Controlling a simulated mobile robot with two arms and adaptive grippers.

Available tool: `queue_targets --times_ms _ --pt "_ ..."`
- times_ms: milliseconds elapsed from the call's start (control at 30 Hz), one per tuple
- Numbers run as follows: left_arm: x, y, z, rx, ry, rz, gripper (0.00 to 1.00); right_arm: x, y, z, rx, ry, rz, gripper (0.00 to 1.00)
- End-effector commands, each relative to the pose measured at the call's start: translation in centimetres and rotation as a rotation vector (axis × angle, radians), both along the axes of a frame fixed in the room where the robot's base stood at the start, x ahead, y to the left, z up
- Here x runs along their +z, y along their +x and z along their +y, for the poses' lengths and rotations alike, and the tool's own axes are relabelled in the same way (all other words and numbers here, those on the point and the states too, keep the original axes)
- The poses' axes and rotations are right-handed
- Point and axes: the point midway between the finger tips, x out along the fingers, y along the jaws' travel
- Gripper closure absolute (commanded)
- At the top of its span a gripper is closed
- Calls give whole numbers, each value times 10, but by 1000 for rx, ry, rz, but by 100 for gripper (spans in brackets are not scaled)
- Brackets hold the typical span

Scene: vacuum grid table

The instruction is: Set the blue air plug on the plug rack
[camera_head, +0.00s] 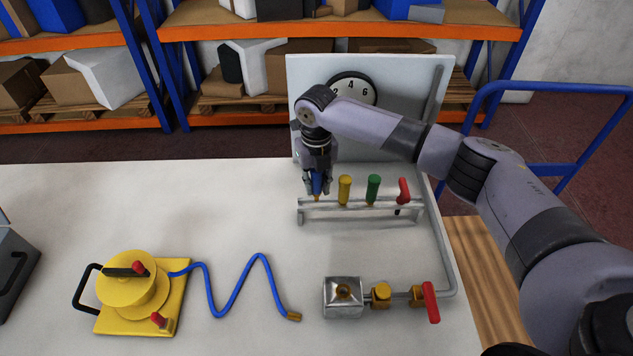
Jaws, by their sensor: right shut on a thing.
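The blue air plug (317,184) is upright between the fingers of my right gripper (317,186), which is shut on it. It is at the left end of the plug rack (330,212). The plug's brass tip is at the height of the rack's top bar; I cannot tell whether it is seated in the bar. A yellow plug (345,189) and a green plug (373,188) stand upright in the rack to the right of it. My left gripper is not in view.
In front are a metal block with a brass port (343,297) and a red lever valve (431,302). A yellow vacuum cup (130,285) with a blue hose (235,290) lies left. A panel with a gauge (352,88) stands behind.

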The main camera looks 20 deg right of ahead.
Motion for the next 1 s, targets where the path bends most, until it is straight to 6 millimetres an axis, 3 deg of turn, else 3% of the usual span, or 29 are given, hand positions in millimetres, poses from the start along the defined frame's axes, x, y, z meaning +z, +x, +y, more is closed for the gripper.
queue_targets --times_ms 1000 --pt "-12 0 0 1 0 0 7 -26 0 0 0 1 0 100"
